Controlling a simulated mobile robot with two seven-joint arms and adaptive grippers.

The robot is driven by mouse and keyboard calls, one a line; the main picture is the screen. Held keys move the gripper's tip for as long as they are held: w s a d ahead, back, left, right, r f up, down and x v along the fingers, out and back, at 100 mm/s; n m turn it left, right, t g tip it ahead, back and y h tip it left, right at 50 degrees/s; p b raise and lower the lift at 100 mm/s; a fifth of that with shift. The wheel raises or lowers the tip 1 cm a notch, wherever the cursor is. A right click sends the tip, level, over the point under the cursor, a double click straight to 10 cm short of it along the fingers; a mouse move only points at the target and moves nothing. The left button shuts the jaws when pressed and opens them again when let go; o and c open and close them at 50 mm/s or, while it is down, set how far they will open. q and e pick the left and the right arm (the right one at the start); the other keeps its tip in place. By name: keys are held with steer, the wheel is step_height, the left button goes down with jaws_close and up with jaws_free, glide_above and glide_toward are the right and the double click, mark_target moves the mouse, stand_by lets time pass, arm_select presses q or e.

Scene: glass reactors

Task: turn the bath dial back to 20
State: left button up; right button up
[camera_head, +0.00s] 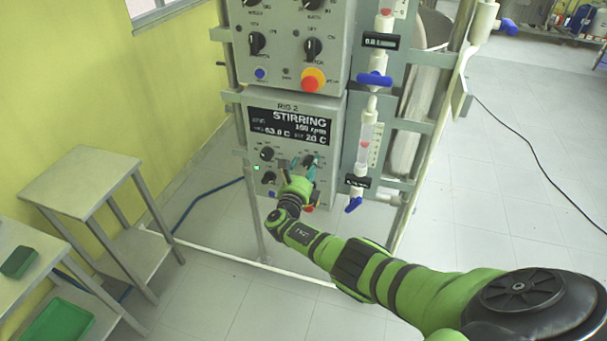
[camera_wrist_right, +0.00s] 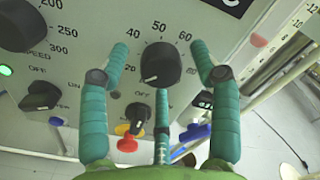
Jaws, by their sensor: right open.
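The bath dial (camera_wrist_right: 160,65) is a black knob on the grey panel, with 40, 50 and 60 printed above it. Its white mark sits at the knob's lower left. My right gripper (camera_wrist_right: 158,50) is open, its teal fingers on either side of the dial and a third below, with visible gaps at the sides. In the head view my right gripper (camera_head: 299,172) is at the lower panel and hides part of it. The RIG 2 display (camera_head: 289,127) reads STIRRING, with 63.0 C and what looks like 20 C. My left gripper is out of view.
A speed knob (camera_wrist_right: 20,25) and an off/on knob (camera_wrist_right: 40,96) sit left of the dial. A red-and-yellow button (camera_wrist_right: 128,143) is below. Glass tubing with a blue valve (camera_head: 353,204) stands right of the panel. A small table (camera_head: 80,180) is at left.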

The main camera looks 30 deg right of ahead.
steer(key=v, duration=1.1)
steer(key=shift+s+a, duration=0.2)
steer(key=shift+a, duration=0.1)
steer(key=s+a+f+m+g+y+b, duration=0.15)
steer(key=s+f+m+y, duration=0.35)
steer(key=f, duration=0.7)
steer(key=s+f+m+g+b, duration=0.25)
steer(key=s+f, duration=0.45)
steer(key=f, duration=0.4)
steer(key=s+f+m+g+y+b, duration=0.1)
steer(key=s+f+m+g+y, duration=0.35)
steer(key=f, duration=0.75)
steer(key=s+a+f+m+y+b, duration=0.1)
steer(key=s+f+m, duration=0.4)
steer(key=s, duration=0.6)
steer(key=s+a+f+m+g+y+b, duration=0.1)
steer(key=s+a+f+m, duration=0.2)
steer(key=s+m, duration=0.6)
steer(key=s+a+f+m+g+y+b, duration=0.1)
steer(key=s+a+f+m+y, duration=0.1)
steer(key=s+f+m, duration=0.6)
steer(key=s+a, duration=0.1)
steer(key=s, duration=0.3)
steer(key=shift+s+b, duration=0.35)
